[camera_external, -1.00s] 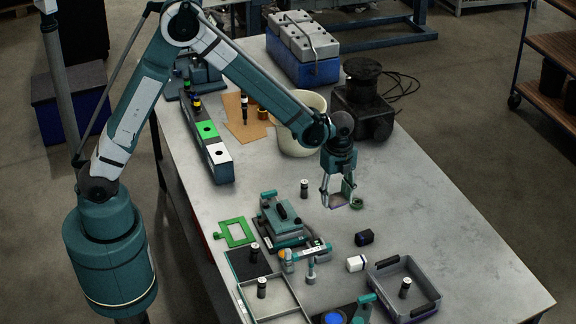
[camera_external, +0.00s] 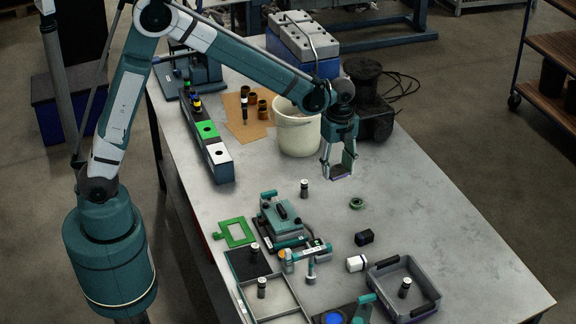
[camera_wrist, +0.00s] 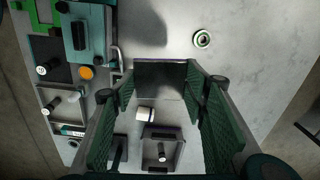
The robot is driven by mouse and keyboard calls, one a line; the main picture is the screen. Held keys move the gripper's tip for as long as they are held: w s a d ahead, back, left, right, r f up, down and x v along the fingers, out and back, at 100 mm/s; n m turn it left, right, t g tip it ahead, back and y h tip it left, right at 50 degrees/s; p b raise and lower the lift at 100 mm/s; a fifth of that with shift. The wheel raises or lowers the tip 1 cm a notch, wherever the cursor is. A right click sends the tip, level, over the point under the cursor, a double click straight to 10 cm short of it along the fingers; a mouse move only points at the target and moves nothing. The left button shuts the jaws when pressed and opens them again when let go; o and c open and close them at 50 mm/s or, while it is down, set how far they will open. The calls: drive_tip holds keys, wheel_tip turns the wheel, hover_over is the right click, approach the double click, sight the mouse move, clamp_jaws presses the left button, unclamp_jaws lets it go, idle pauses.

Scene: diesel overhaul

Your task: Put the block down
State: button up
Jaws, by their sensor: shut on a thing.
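My gripper (camera_external: 339,168) is shut on a dark, flat-looking block (camera_wrist: 160,82), with its fingers spread wide around it. In the external view the held block (camera_external: 340,176) shows as a thin dark strip between the fingertips, apparently above the worktable (camera_external: 420,190). In the wrist view it spans the gap between the green finger pads. A green ring (camera_external: 357,203) lies on the table, below and right of the gripper in the external view.
A black block (camera_external: 364,238), a white block (camera_external: 356,263) and a grey tray (camera_external: 431,282) are toward the near side. A green-grey fixture (camera_external: 283,220) stands left of them. A cream bucket (camera_external: 298,135) is behind-left of the gripper. The table's right side is clear.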

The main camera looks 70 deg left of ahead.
drive_tip(key=a+n+b, duration=0.1)
drive_tip(key=a+n, duration=0.2)
drive_tip(key=a, duration=1.3)
drive_tip(key=w+a+n+b, duration=0.1)
drive_tip(key=a+n, duration=0.2)
drive_tip(key=a, duration=1.3)
drive_tip(key=a+n+b, duration=0.1)
drive_tip(key=a+n, duration=0.2)
drive_tip(key=a, duration=1.3)
drive_tip(key=shift+w+f+n, duration=0.1)
drive_tip(key=shift+w+n, duration=0.2)
drive_tip(key=shift+w, duration=0.05)
drive_tip(key=s+a+n+b, duration=0.15)
drive_tip(key=s+a, duration=0.25)
drive_tip(key=a, duration=0.5)
drive_tip(key=s+a+n+p, duration=0.15)
drive_tip(key=s+a, duration=0.25)
drive_tip(key=a, duration=0.5)
drive_tip(key=n+b, duration=0.2)
drive_tip(key=n, duration=0.2)
hover_over(225, 118)
wheel_tip(225, 118, down, 10)
drive_tip(key=shift+w+f, duration=0.1)
drive_tip(key=shift+f, duration=0.4)
drive_tip(key=shift+f, duration=3.15)
